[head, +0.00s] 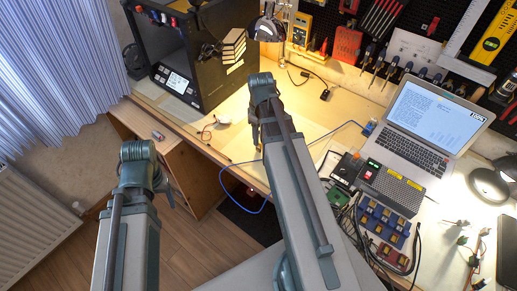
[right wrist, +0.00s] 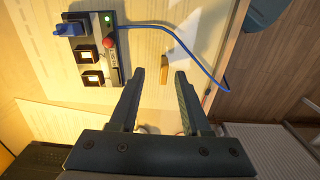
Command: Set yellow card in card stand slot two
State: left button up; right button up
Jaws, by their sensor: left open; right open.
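A small yellow upright piece, possibly the yellow card (right wrist: 164,69), shows in the right wrist view near the table edge, just past my right fingertips. My right gripper (right wrist: 158,76) is open and empty, its fingers on either side of the line to that piece; I cannot tell the distance. In the head view my right gripper (head: 256,131) is over the table's front part, mostly behind its own arm. My left gripper (head: 164,194) is open and empty at the left, in front of the wooden cabinet. I cannot make out the card stand with certainty.
A blue cable (head: 264,172) runs past my right gripper over the table edge. A power strip (right wrist: 105,50) lies beside it in the wrist view. A black printer (head: 195,55) stands at the back left, a laptop (head: 425,125) at right. Blue bins (head: 385,222) stand before the laptop.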

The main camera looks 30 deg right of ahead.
aim_at(259, 147)
jog(key=f+b, duration=0.4)
jog(key=f, duration=0.1)
jog(key=shift+w+a+f+b, duration=0.1)
jog(key=shift+a+b, duration=0.25)
grip_shut()
